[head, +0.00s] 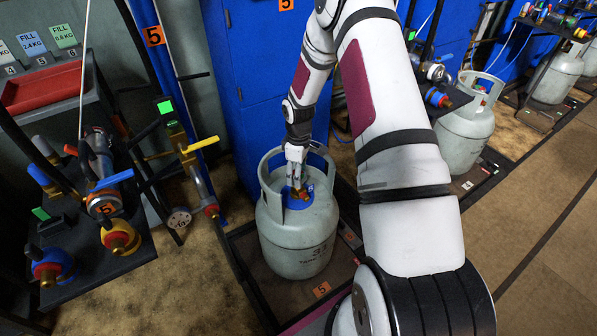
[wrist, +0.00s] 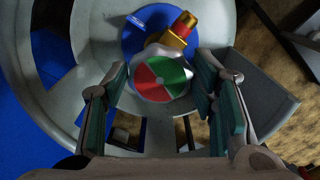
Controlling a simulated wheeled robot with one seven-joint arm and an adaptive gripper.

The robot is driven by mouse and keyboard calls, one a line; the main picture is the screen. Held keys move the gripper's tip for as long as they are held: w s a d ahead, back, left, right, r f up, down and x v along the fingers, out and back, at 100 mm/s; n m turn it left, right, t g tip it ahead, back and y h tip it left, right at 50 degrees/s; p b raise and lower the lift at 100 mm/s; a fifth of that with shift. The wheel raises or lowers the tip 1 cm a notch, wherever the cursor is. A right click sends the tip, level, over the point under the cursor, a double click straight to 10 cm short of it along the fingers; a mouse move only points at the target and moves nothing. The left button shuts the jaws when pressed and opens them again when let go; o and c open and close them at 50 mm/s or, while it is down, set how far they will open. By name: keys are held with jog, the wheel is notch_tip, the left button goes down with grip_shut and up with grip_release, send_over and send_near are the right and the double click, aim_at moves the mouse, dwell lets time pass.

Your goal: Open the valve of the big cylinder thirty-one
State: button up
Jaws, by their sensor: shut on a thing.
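The big grey cylinder marked 31 (head: 290,240) stands upright on the low black platform marked 5, below my arm. Its collar and blue top disc (head: 301,203) also show in the wrist view. Its valve has a round knob (wrist: 163,80) with red and green sectors, above the blue disc (wrist: 138,28). A brass outlet with a red-and-yellow end (wrist: 180,28) points to the upper right there. My gripper (head: 296,172) reaches down inside the collar. It is shut on the valve knob, with one finger on each side in the wrist view. The head view mostly hides the knob.
The cylinder's raised collar (head: 266,160) surrounds my gripper closely. A blue cabinet (head: 265,90) stands behind. A stand with hoses and regulators (head: 103,205) is at the left. Another grey cylinder (head: 462,140) stands at the right, with open floor (head: 530,230) in front.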

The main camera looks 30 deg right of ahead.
jog(key=shift+n, duration=1)
jog(key=shift+w, duration=0.1)
jog(key=o, duration=1.1)
jog(key=shift+o, duration=0.2)
jog(key=shift+r, duration=0.1)
notch_tip(320, 180, up, 12)
